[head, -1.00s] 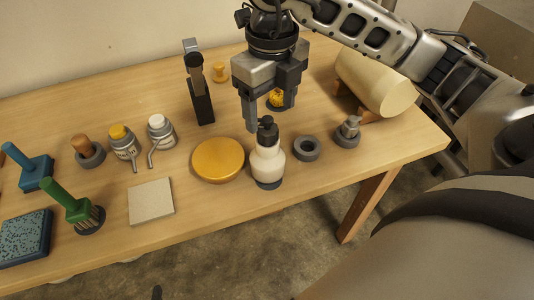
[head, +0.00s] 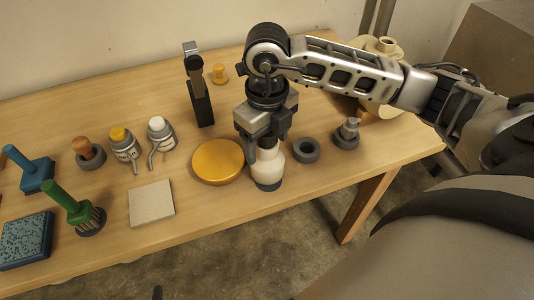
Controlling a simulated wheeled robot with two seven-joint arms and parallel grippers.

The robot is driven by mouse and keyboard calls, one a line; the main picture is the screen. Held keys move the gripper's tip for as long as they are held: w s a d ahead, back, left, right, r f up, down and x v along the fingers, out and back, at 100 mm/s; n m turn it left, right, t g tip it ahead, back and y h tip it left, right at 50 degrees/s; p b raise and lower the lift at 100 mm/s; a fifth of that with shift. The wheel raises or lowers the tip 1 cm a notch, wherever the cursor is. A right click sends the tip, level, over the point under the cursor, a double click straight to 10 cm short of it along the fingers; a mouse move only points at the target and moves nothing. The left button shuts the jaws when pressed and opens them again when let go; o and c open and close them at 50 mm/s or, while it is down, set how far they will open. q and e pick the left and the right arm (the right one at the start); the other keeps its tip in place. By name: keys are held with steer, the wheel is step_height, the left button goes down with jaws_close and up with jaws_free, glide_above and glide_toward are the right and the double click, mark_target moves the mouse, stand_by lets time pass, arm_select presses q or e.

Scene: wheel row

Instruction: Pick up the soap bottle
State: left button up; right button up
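The soap bottle (head: 267,171) is cream-white with a dark base and stands upright near the front edge of the table. Its dark pump top is hidden behind my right gripper (head: 267,149). My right gripper points down over the bottle, with its fingers apart on either side of the upper part. I cannot tell whether the fingers touch the bottle. My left gripper is not in view.
A yellow round disc (head: 218,161) lies close left of the bottle. A dark ring (head: 306,150) and a grey-knobbed piece (head: 346,134) sit to the right. A black upright tool (head: 200,95) stands behind. A beige square (head: 151,203) lies front left.

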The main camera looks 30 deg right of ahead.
jaws_close()
steer(key=shift+r, duration=0.15)
